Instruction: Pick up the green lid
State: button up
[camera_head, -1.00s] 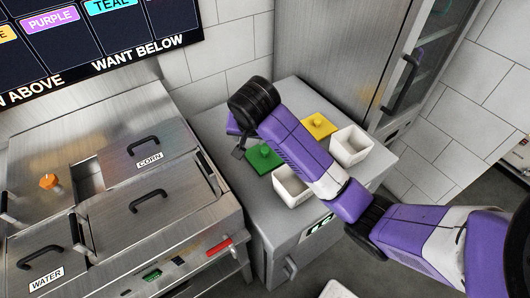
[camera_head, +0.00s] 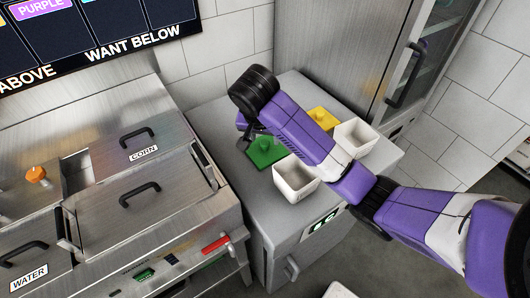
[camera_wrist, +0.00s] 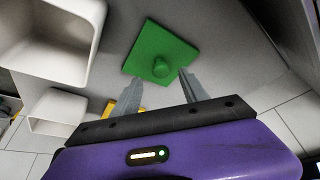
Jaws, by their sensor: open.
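The green lid (camera_head: 267,151) is a flat square with a round knob, lying on the grey counter top. It also shows in the wrist view (camera_wrist: 150,48), just beyond my fingertips, with its knob at its near side. My gripper (camera_wrist: 160,80) is open and empty, its two fingers pointing at the lid with the knob roughly between their tips. In the head view my gripper (camera_head: 250,138) is at the left edge of the lid, partly hidden by my own wrist.
Two white square containers stand on the counter, a near one (camera_head: 296,178) and a far one (camera_head: 355,137). A yellow lid (camera_head: 323,118) lies behind my arm. A steel unit with handled covers (camera_head: 140,195) stands left; a tall cabinet (camera_head: 350,50) is behind.

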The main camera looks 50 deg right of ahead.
aim_at(265, 143)
jog(key=shift+b+x, duration=0.45)
jog(key=shift+x, duration=1.3)
grip_shut()
notch_tip(265, 143, up, 20)
jog(key=p, duration=1.3)
